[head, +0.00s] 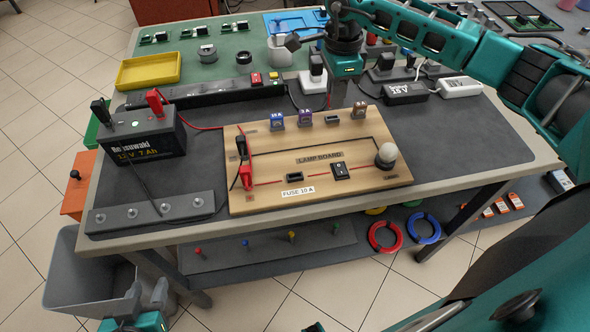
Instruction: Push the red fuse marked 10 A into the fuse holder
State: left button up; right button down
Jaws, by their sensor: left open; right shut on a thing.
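The lamp board (393,181) lies on the workbench, with a dark fuse holder (294,178) above the label "FUSE 10 A" (298,192). The fuse holder looks empty. A blue fuse (277,120), a purple fuse (305,118) and a brown fuse (359,110) stand along the board's back edge, with an empty dark socket (332,119) between purple and brown. My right gripper (329,96) is above that socket, shut on the red fuse, of which only a small red bit shows; its marking is unreadable. My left gripper (138,313) is open, low at the bottom left, away from the board.
A battery (146,140) with red and black clips stands left of the board. A grey strip (150,214) lies in front of it. A switch (340,171) and a lamp (386,155) sit right of the fuse holder. Power adapters (405,93) lie behind.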

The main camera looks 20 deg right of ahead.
jog(key=shift+r+p, duration=0.75)
jog(key=shift+r, duration=0.45)
jog(key=shift+s+a, duration=0.1)
jog(key=shift+a, duration=0.05)
jog(key=s+a+r+p, duration=0.1)
jog(key=s+a+p, duration=0.2)
jog(key=s+a, duration=0.9)
jog(key=f+b, duration=0.1)
jog(key=w+a+f+b, duration=0.1)
jog(key=f+b, duration=0.2)
jog(key=shift+w+a, duration=0.3)
jog(key=shift+a, duration=0.05)
jog(key=shift+f+b, duration=0.8)
jog(key=shift+b, duration=0.15)
jog(key=shift+f, duration=0.1)
